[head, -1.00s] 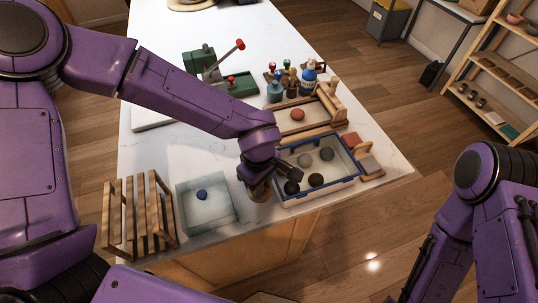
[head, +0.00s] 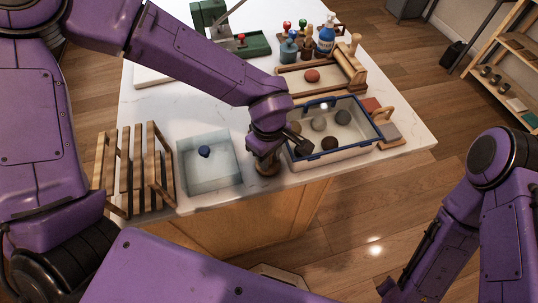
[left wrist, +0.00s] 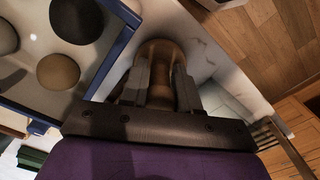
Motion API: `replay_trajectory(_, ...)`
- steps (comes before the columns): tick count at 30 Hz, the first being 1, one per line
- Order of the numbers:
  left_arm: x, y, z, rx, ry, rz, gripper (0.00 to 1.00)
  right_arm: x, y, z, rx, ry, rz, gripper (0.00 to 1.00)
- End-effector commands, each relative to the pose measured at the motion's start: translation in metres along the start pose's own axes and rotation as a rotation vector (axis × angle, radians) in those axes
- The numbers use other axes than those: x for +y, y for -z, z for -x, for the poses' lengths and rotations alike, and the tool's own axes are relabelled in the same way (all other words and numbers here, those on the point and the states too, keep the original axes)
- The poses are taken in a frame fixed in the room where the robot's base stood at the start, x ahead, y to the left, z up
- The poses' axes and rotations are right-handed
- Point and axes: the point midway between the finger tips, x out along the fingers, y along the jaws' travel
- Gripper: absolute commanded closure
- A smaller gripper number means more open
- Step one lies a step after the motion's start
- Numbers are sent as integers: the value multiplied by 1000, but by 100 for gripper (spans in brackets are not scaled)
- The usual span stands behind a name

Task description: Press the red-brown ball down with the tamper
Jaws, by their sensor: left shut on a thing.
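The red-brown ball (head: 312,76) lies in the shallow wooden tray (head: 290,88) behind the blue-rimmed box. My left gripper (head: 267,152) is shut on the tamper (head: 267,167), a brown turned-wood piece standing near the counter's front edge, left of the box. In the left wrist view the tamper (left wrist: 160,52) sits between the two grey fingers (left wrist: 161,88), its wide round end beyond them. I cannot tell whether its base touches the counter. The ball is well behind and right of the gripper. My right arm shows at the right, but its gripper is out of view.
The blue-rimmed box (head: 331,155) holds several grey and brown balls, close beside the left gripper. A clear basin (head: 215,182) with a blue object and a wooden rack (head: 133,170) stand left. A wood-handled block (head: 389,130) is right.

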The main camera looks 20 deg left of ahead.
Motion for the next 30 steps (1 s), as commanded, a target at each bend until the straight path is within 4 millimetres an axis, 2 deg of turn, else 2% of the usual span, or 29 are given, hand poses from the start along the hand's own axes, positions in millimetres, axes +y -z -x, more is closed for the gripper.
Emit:
replay_trajectory(24, 0, 0, -5, 0, 0, 0, 100, 0, 0, 0, 0, 0, 0, 57)
replay_trajectory(25, 0, 0, -5, 0, 0, 0, 60, 0, 0, 0, 0, 0, 0, 57)
replay_trajectory(27, 0, 0, -5, 0, 0, 0, 40, 0, 0, 0, 0, 0, 0, 57)
replay_trajectory(30, 0, 0, -5, 0, 0, 0, 40, 0, 0, 0, 0, 0, 0, 57)
